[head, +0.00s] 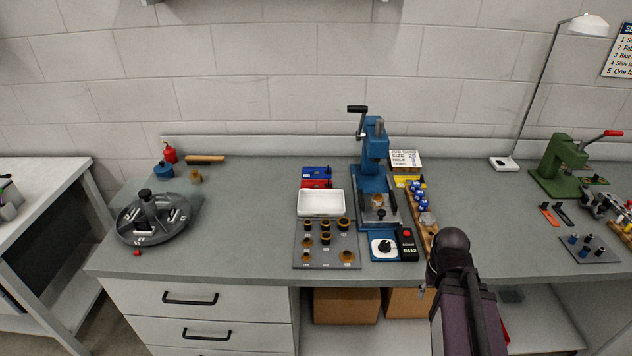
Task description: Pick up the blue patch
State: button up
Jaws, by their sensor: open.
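I cannot pick out a blue patch for certain. A flat blue packet or box (316,171) lies at the back of the bench, behind a red one (316,183) and the white tray (320,203). Small blue pieces (419,197) sit in a wooden rack (423,235) right of the blue press. Further small blue pieces (573,238) stand on a grey plate (591,250) at the far right. My arm rises at the lower right in front of the bench, but my gripper is not visible.
A round grey carousel (130,232) is at left, a green press (556,170) at right. Bench between carousel and cups is clear.

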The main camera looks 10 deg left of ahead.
aim_at(307, 171)
jog(key=k, duration=0.9)
jog(key=u, duration=0.25)
jog(key=i, duration=0.4)
jog(key=u, duration=0.5)
jog(key=i, duration=1.65)
jog(key=z, duration=0.35)
